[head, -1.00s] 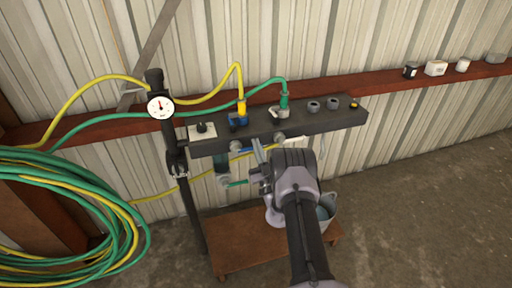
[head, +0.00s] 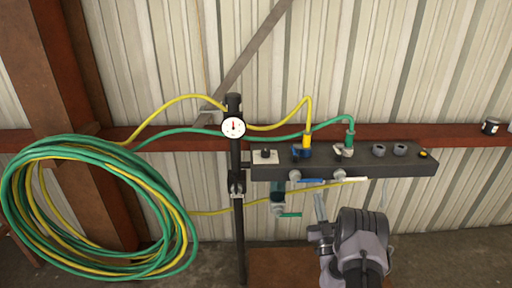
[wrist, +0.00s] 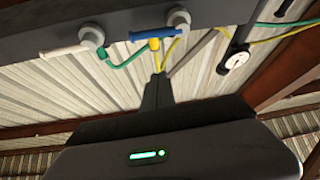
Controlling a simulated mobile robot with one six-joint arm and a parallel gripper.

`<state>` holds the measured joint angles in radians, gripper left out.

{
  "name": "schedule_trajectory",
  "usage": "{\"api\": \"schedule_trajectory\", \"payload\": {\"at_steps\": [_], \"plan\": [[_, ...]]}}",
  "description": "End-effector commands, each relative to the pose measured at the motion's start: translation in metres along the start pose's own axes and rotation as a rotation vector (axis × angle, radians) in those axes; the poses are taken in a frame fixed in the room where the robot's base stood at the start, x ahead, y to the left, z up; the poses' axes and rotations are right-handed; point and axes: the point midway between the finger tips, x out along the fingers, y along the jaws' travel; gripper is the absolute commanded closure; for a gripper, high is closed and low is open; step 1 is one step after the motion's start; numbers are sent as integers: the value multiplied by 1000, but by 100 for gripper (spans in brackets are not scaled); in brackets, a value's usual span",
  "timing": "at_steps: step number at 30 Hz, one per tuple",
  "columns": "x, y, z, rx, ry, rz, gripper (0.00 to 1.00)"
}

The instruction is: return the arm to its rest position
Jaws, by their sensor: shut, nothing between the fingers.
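My arm (head: 360,245) reaches up from the bottom edge in the head view. My gripper (head: 319,206) is in front of and below the dark manifold bar (head: 390,163), apart from it as far as I can tell. In the wrist view its dark fingers (wrist: 157,90) are together with nothing between them. Beyond them hang a valve with a blue lever (wrist: 152,33) and one with a white lever (wrist: 70,49); both also show under the bar in the head view. Part of my forearm is cut off by the bottom edge.
A gauge (head: 233,127) sits on a dark post (head: 239,235) left of the bar. A coil of green and yellow hose (head: 95,160) hangs at the left. Yellow and green hoses plug into the bar. A brown low platform (head: 285,262) lies below. A red-brown rail (head: 460,135) runs behind.

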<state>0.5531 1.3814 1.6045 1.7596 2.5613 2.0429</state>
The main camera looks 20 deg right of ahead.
Motion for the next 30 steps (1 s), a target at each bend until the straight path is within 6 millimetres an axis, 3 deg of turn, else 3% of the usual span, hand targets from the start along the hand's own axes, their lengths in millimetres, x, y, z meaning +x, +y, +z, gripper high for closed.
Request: {"api": "schedule_trajectory", "payload": {"at_steps": [2,5,6,8,10,13,15,17,18,19,20,21,24,27,30], "plan": [[23,-25,-25,-65,30,-96,100],[58,-91,-85,-248,125,-337,100],[67,-123,-115,-345,188,-448,100],[69,-170,-160,-501,305,-612,100],[55,-222,-214,-703,486,-794,100],[6,-284,-288,-1027,852,-1021,100],[-48,-312,-333,-1280,1209,-1140,100],[-105,-321,-363,-1511,1608,-1191,100],[-141,-317,-375,-1649,1906,-1185,100],[-166,-310,-381,-1741,2143,-1154,100],[-188,-300,-385,1754,-2307,1065,100],[-211,-284,-386,1544,-2225,818,100],[-242,-240,-385,1069,-1989,343,100],[-248,-208,-384,729,-1782,68,100],[-246,-192,-385,547,-1663,-58,100]]}}
